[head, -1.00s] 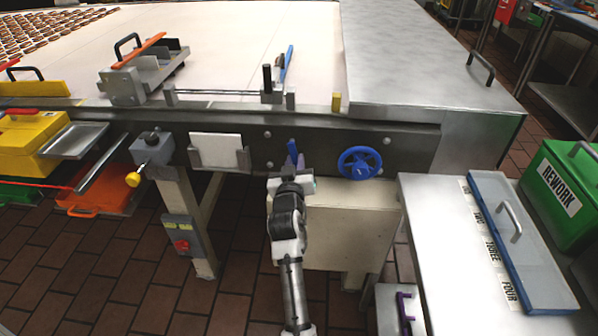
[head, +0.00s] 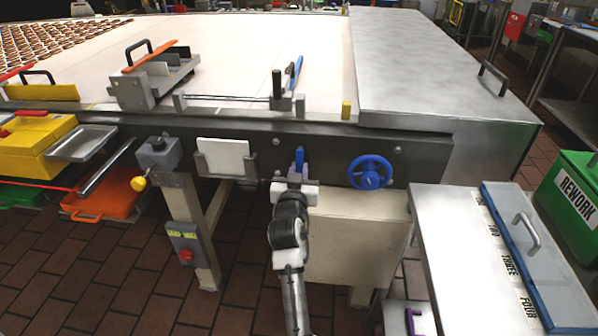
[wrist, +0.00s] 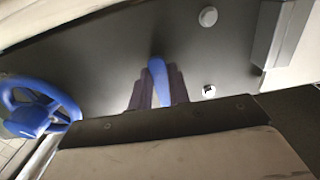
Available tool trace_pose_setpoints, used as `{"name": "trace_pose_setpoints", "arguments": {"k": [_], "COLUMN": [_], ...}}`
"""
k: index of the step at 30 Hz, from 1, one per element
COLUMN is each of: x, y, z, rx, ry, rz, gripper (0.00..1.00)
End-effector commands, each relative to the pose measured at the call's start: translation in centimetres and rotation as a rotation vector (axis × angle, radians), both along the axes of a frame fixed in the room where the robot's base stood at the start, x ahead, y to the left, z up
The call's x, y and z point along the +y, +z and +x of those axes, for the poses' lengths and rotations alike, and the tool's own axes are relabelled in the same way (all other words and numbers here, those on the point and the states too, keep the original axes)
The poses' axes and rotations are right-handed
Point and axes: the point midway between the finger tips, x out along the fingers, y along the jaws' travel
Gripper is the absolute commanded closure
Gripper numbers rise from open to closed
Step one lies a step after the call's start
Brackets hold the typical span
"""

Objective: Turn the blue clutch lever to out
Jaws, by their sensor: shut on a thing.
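The blue clutch lever (head: 299,158) stands on the dark front rail of the conveyor, pointing roughly upward in the head view. It also shows in the wrist view (wrist: 158,80), between the two dark fingers of my gripper (wrist: 157,92). My gripper (head: 297,178) is shut on the lever, with a finger on each side. The lever's lower part is hidden by my gripper in the head view. No out marking is readable in these views.
A blue handwheel (head: 370,172) sits on the rail just right of the lever; it also shows in the wrist view (wrist: 36,112). A white card in a holder (head: 223,157) is to the left. A cream box (head: 350,245) stands below. A steel table (head: 440,230) is at the right.

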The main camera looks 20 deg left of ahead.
Motion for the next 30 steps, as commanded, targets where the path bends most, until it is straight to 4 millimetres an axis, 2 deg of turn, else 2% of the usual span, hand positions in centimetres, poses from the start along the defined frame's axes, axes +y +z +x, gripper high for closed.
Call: {"name": "trace_pose_setpoints", "arguments": {"k": [1,6,17,22,30], "x": [0.0,0.0,-0.1,-0.8,-2.5], "y": [0.3,0.2,0.0,-0.2,-0.2], "z": [0.1,0.0,-0.5,-3.1,-9.2], "rx": [-0.004,-0.003,-0.002,0.0,0.0], "ry": [0.001,0.001,0.001,0.002,0.003], "rz": [0.004,0.003,0.002,0.002,0.002], "gripper": [0.81,0.6,0.6,0.6,0.6]}}
